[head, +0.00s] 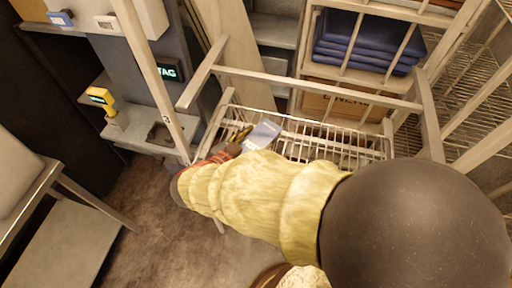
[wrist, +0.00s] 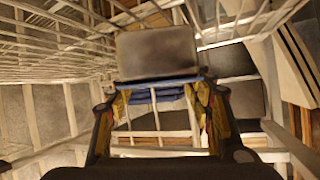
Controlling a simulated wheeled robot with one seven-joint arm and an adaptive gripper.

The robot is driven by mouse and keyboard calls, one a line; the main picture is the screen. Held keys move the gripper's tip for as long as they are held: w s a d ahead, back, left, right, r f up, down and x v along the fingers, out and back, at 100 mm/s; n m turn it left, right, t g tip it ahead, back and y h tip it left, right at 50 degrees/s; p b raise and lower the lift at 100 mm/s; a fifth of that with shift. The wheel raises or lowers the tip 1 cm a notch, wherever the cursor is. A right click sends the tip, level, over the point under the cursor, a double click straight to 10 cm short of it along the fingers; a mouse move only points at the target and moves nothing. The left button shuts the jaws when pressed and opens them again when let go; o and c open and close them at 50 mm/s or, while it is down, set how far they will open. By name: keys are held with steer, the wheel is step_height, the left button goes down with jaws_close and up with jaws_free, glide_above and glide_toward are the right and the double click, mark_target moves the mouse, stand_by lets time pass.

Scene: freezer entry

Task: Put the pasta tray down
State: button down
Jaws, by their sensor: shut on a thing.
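The pasta tray (head: 262,133) is a small pale blue-grey box in the head view, over the left part of a wire basket (head: 340,140). In the wrist view the tray (wrist: 157,52) shows a grey face with a blue edge. It sits between the two fingertips of my gripper (wrist: 158,84), which is shut on it. In the head view my gripper (head: 236,143) is partly hidden behind my padded yellow arm. I cannot tell whether the tray touches the basket.
Pale rails (head: 320,88) frame the basket's far side. Behind are folded blue cloths (head: 362,42) and a cardboard box (head: 344,103) on a shelf. A yellow handheld device (head: 101,96) stands on a grey ledge at left. A metal table (head: 50,180) stands at far left.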

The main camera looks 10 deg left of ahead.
step_height(320, 180, down, 2)
steer(key=shift+f+b, duration=0.15)
steer(key=shift+b, duration=0.35)
steer(key=c, duration=0.8)
jaws_free()
steer(key=shift+s+a+r+p, duration=0.15)
steer(key=shift+s+r+p, duration=0.15)
steer(key=shift+s+p, duration=0.05)
steer(key=p+v, duration=0.4)
steer(key=v, duration=0.7)
steer(key=shift+r, duration=0.1)
